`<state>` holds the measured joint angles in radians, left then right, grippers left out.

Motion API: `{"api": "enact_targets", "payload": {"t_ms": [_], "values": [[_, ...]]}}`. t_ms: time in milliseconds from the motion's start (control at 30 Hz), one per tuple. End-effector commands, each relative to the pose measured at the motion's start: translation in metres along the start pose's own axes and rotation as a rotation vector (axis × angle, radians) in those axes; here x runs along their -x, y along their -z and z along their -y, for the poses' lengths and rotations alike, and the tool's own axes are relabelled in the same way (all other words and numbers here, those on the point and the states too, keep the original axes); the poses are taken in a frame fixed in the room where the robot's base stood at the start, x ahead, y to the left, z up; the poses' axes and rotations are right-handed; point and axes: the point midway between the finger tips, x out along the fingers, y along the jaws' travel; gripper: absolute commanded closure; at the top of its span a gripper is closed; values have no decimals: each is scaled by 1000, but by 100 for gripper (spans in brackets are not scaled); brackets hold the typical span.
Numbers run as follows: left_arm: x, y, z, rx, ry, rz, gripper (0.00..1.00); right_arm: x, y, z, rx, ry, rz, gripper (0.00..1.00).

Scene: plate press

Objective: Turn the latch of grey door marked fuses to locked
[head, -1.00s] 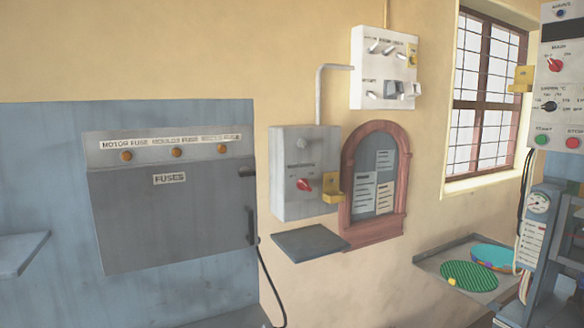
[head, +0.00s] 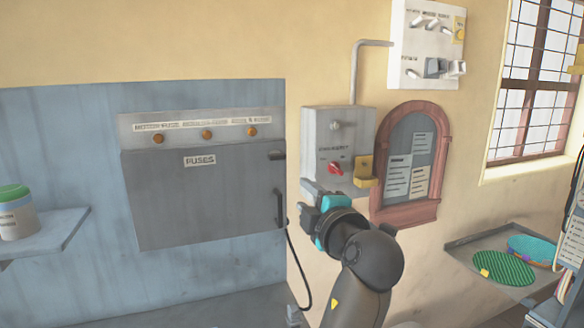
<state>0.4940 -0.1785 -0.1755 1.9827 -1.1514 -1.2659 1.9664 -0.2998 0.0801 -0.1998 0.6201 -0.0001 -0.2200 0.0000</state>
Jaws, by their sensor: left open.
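The grey door marked FUSES (head: 205,205) is shut on the box at the left of the wall. Its small dark latch (head: 277,155) sits at the door's upper right edge and looks roughly horizontal. A dark upright pull handle (head: 280,206) is below the latch. My left gripper (head: 309,203) is open and empty in front of the wall, right of the pull handle and lower right of the latch. It appears apart from the door, though depth is hard to judge. My right gripper is not in view.
A grey switch box (head: 320,125) with a red knob and a yellow piece is just above my left gripper. An arched wooden notice frame (head: 440,150) is to its right. A black cable (head: 295,260) hangs below the door. A shelf (head: 60,235) with a jar (head: 17,222) is at left.

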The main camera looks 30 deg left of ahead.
Motion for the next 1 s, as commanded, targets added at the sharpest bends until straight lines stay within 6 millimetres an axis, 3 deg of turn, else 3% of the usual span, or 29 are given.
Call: {"api": "enact_targets", "payload": {"t_ms": [100, 333, 800, 1000], "values": [[3, 10, -25, 114, -39, -40, 55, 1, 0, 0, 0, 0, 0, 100], [-11, 15, -34, 148, -53, -56, 55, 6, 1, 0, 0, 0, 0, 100], [-104, 20, -38, 144, -51, -54, 55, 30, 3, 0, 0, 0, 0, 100], [-131, 21, -39, 145, -51, -53, 55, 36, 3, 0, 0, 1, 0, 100]]}}
